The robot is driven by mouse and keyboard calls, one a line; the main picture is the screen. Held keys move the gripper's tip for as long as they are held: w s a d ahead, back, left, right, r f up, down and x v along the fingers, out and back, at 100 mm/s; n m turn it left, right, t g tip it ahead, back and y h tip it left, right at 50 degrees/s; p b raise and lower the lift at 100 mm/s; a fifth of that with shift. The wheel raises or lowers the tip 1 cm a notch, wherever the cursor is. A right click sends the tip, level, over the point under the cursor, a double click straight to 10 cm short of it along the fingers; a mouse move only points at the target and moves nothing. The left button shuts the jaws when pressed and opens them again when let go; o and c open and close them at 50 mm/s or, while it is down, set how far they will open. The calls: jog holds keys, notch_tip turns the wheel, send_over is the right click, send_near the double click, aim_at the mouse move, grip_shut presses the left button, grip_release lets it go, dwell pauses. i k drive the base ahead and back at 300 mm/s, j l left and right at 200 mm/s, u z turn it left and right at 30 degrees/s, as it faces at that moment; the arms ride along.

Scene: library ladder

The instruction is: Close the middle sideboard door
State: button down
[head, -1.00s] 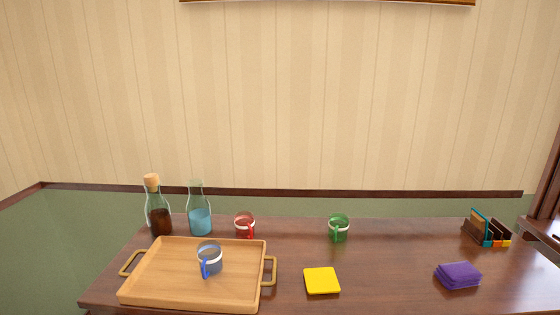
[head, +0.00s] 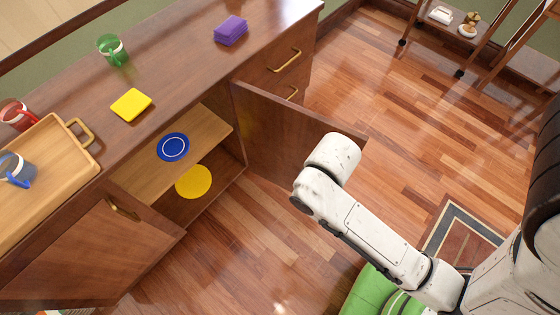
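The middle door (head: 285,125) of the wooden sideboard stands wide open, swung out to the right of its compartment. Its handle is not visible. The compartment's shelf (head: 205,130) holds a blue plate (head: 173,147) with a white ring, and a yellow round plate (head: 194,181) lies lower down. My white arm reaches in from the right, and its visible end is in front of the open door's outer part, covering some of it. I cannot tell whether it touches the door. My gripper does not show; only arm links do.
The left door (head: 85,250) has a brass handle (head: 123,208). A cart (head: 485,45) stands beyond clear floor.

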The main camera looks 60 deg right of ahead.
aim_at(279, 135)
jog(key=l+u, duration=0.35)
jog(key=k+l+u, duration=0.1)
jog(key=l+u, duration=0.15)
jog(key=u, duration=0.15)
jog(key=k+l+u, duration=0.1)
jog(key=l, duration=0.35)
jog(key=k+l+u, duration=0.15)
jog(key=k+l, duration=0.15)
jog(key=l, duration=0.15)
jog(key=k+l+u, duration=0.1)
jog(key=l, duration=0.35)
jog(key=k+l+u, duration=0.15)
jog(key=k+l, duration=0.5)
jog(key=l, duration=0.15)
jog(key=k+l, duration=0.25)
jog(key=l, duration=0.15)
jog(key=k+l, duration=0.3)
jog(key=l, duration=0.15)
jog(key=k, duration=0.95)
jog(key=i+l+u, duration=0.15)
jog(key=i, duration=0.35)
jog(key=i+l+u, duration=0.15)
jog(key=i, duration=0.35)
